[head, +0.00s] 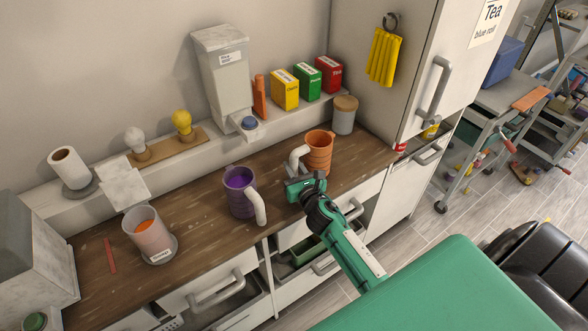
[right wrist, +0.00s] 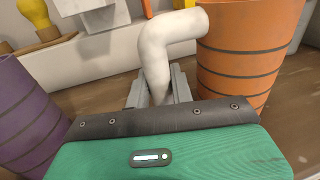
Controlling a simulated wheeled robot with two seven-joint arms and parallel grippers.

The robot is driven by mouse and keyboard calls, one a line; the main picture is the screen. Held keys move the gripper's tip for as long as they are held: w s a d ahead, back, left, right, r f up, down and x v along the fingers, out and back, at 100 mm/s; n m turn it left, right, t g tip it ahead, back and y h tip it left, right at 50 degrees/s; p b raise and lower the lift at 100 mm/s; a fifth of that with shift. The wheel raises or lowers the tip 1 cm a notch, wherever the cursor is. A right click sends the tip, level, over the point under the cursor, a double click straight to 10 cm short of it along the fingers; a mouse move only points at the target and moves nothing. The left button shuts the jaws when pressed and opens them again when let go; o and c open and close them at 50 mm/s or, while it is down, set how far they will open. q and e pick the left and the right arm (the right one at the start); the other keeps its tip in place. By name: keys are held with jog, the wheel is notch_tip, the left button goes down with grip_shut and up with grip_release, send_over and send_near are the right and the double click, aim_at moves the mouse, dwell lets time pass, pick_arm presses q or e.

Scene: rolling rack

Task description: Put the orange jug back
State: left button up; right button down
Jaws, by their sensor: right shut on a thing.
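The orange jug (head: 319,152) with dark bands and a pale bent handle (head: 297,158) is upright at the right part of the wooden counter (head: 190,210). I cannot tell whether its base touches the wood. My right gripper (head: 292,174) is shut on the handle, low down. In the right wrist view the grey fingers (right wrist: 160,88) close around the pale handle (right wrist: 165,45), and the orange jug (right wrist: 243,60) is just right of them. The jug's lower part is hidden behind my gripper. My left gripper is out of view.
A purple jug (head: 240,190) with purple contents stands left of my right gripper. A pinkish cup (head: 149,234) stands on a labelled round base (head: 160,250) farther left.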

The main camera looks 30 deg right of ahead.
jog(key=shift+f, duration=0.15)
jog(key=shift+f, duration=0.15)
jog(key=c, duration=1.2)
grip_release()
jog(key=shift+r, duration=0.35)
jog(key=s, duration=0.3)
jog(key=s+b, duration=0.1)
jog(key=s, duration=0.3)
jog(key=s+a+b, duration=0.1)
jog(key=s, duration=0.2)
jog(key=shift+s+a+f, duration=0.1)
jog(key=shift+s+f, duration=0.1)
jog(key=shift+s, duration=0.1)
jog(key=shift+s+a+r+b, duration=0.15)
jog(key=shift+s+b, duration=0.2)
jog(key=shift+s, duration=0.35)
